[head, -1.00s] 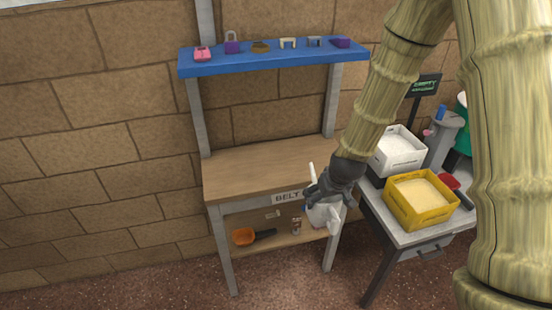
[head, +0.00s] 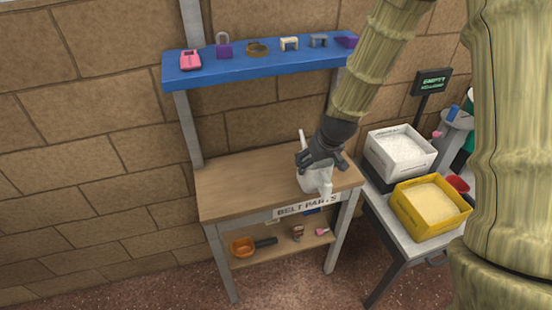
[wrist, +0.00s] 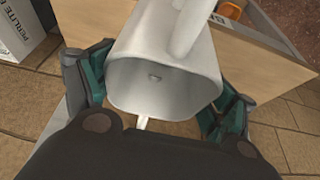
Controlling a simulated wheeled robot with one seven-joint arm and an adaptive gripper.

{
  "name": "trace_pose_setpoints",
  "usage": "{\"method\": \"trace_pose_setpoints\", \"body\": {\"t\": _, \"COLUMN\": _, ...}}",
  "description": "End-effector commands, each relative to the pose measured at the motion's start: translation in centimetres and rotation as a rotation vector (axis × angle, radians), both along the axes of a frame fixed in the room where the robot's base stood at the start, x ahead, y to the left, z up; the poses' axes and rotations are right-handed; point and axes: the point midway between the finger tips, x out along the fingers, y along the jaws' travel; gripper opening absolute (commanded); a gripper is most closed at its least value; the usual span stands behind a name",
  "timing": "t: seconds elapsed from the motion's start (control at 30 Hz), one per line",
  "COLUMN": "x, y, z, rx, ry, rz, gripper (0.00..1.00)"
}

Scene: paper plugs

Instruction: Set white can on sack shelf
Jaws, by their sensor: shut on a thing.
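My gripper (head: 320,162) is shut on the white can (head: 316,182), which has a spout and a handle. In the head view the can overlaps the front right of the wooden worktop; I cannot tell whether it touches it. In the wrist view the can (wrist: 162,82) sits between the two green-padded fingers of my gripper (wrist: 160,95), its hollow mouth facing the camera. No shelf is marked as the sack shelf. The bench has a wooden worktop (head: 245,180) and a lower shelf (head: 275,252), with a label reading "BELT PARTS" (head: 307,206).
A blue upper shelf (head: 260,68) holds several small items. The lower shelf holds an orange scoop (head: 243,246) and small parts. At right, a side table carries a white box (head: 400,150) and a yellow box (head: 430,205). The worktop's left side is clear.

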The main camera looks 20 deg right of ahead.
Motion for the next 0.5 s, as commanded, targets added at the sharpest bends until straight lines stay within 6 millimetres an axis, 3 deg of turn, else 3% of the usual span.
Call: {"method": "trace_pose_setpoints", "body": {"t": 0.5, "x": 8.3, "y": 6.6, "z": -0.6, "rx": -0.002, "ry": 0.000, "rz": 0.003, "gripper": 0.54}}
